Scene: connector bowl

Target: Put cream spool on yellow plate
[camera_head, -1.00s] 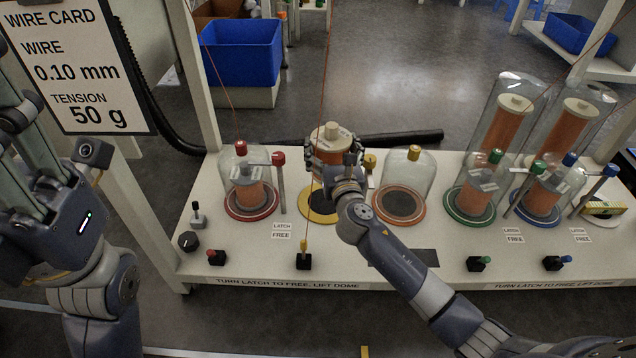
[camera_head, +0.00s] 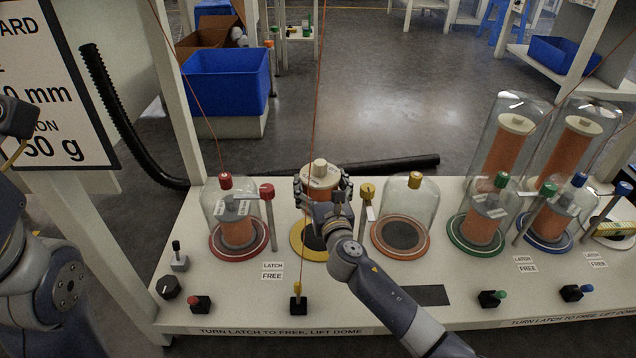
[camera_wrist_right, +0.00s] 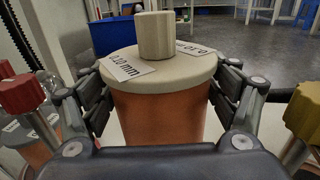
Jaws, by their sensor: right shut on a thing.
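The cream spool (camera_head: 322,174) has a cream top with a knob and labels, and copper-coloured wire below. My right gripper (camera_head: 322,190) is shut on it, with fingers on both sides; the right wrist view also shows the spool (camera_wrist_right: 160,95) upright between the fingers. The yellow plate (camera_head: 300,240), a yellow ring with a dark centre, lies under the spool and gripper, partly hidden by them. Whether the spool's base touches the plate is hidden. Of my left arm, only a part shows at the left edge; its fingers are out of view.
A red-knobbed dome (camera_head: 230,205) stands left of the yellow plate. A clear dome with a yellow knob (camera_head: 412,200) stands close on the right. Latch posts with a red knob (camera_head: 267,191) and a yellow knob (camera_head: 367,192) flank the spool. Tall glass domes stand farther right.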

